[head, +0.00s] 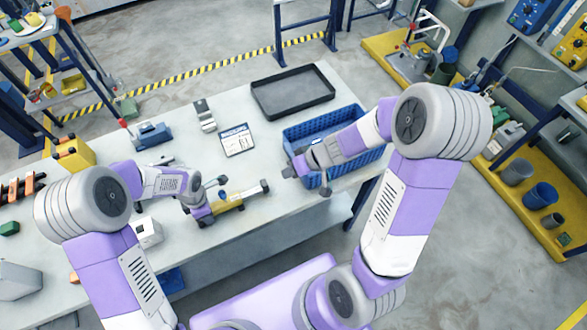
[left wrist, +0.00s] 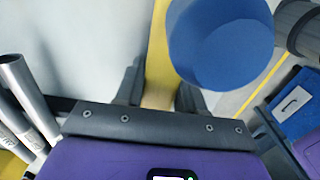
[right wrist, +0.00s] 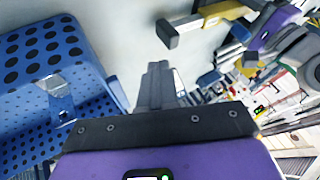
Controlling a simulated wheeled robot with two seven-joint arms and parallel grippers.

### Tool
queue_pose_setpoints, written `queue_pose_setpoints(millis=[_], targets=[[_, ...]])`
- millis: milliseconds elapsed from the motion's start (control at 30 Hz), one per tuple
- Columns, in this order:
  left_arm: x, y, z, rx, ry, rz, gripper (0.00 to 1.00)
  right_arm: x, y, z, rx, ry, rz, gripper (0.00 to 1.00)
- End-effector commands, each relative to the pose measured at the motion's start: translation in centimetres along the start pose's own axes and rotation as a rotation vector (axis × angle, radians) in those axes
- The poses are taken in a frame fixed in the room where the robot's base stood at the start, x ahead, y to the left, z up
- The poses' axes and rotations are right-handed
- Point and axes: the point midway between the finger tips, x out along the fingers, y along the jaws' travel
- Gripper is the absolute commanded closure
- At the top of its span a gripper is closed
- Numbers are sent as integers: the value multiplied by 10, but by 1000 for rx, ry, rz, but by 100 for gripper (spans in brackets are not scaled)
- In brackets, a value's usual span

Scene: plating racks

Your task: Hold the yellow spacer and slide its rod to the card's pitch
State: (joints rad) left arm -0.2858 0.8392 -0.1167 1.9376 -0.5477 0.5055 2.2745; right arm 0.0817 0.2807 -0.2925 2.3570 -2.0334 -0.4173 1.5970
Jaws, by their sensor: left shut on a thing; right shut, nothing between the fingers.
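The yellow spacer (head: 230,203) lies level over the near part of the bench, its grey rod (head: 250,191) ending in a dark block (head: 264,186) at the right. My left gripper (head: 208,212) is shut on the spacer's yellow body, which also shows between the fingers in the left wrist view (left wrist: 157,62). A blue round knob (left wrist: 220,40) stands beside that grip. My right gripper (head: 288,171) is shut and empty, right of the rod's end and apart from it; the right wrist view shows its closed fingers (right wrist: 157,85). The white card (head: 237,141) lies flat behind the spacer; its print is unreadable.
A blue perforated crate (head: 372,154) stands close beside my right gripper. A black tray (head: 291,92) lies at the back of the bench. A blue tool (head: 152,135) and a yellow block (head: 73,153) are at the left. Bare bench lies between the card and spacer.

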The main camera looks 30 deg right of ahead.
Motion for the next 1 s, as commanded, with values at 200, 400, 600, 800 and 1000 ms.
queue_pose_setpoints(millis=[200, 400, 600, 800, 1000], targets=[[0, 0, 0, 0, 0, 0, 100, -14, 0, 0, 0, 0, 1, 100], [0, 0, 0, 0, 0, 0, 100, 2, -7, -18, -6, 16, 71, 100], [0, 0, 0, 0, 0, 1, 100, 38, -29, -52, -4, 50, 267, 100], [0, 0, 0, -1, 0, 1, 100, 64, -65, -62, 7, 57, 499, 100], [0, 0, 0, 0, 0, 0, 100, 70, -107, -42, 7, 37, 736, 100]])
